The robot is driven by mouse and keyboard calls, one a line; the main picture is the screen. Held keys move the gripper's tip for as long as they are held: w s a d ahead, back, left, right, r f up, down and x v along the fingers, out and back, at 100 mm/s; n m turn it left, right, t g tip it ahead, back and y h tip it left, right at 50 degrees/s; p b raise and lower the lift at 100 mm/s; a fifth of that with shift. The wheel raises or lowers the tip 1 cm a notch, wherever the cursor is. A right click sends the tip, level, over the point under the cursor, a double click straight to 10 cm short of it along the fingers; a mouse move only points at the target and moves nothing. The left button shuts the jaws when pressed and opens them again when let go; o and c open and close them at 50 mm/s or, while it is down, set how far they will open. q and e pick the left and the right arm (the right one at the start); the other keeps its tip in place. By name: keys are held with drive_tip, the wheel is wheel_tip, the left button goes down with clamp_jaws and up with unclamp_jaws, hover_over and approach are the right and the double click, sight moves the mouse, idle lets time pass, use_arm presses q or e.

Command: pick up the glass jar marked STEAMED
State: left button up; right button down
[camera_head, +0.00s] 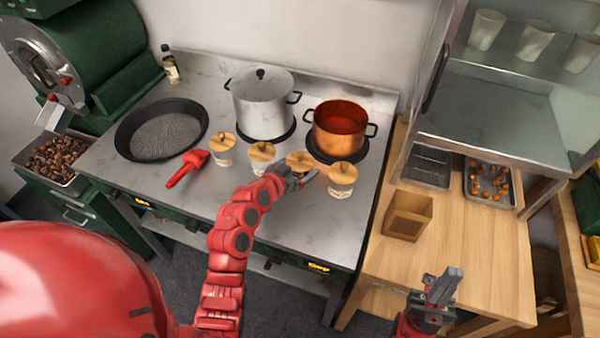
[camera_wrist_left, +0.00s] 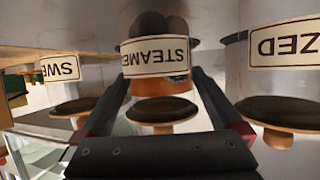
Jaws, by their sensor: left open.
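The glass jar marked STEAMED (camera_wrist_left: 155,57) is in the middle of the left wrist view, which shows it upside down, with dark contents and a wooden lid (camera_wrist_left: 162,108). In the head view it appears to be the third jar (camera_head: 300,160) from the left in a row on the stove top, partly hidden by my gripper. My left gripper (camera_head: 296,182) is open at this jar, with a finger on either side of it in the wrist view; I cannot tell whether they touch it. My right gripper (camera_head: 443,284) is by the wooden table's front, its jaw gap unclear.
Neighbouring lidded jars (camera_head: 222,148) (camera_head: 262,158) (camera_head: 342,181) stand close on both sides. Behind are a silver pot (camera_head: 262,105) and a copper pot (camera_head: 338,133). Stove top in front right is clear.

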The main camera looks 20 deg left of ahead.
use_arm(q)
drive_tip(key=c, duration=1.4)
drive_tip(key=shift+c, duration=0.5)
drive_tip(key=shift+r, duration=0.2)
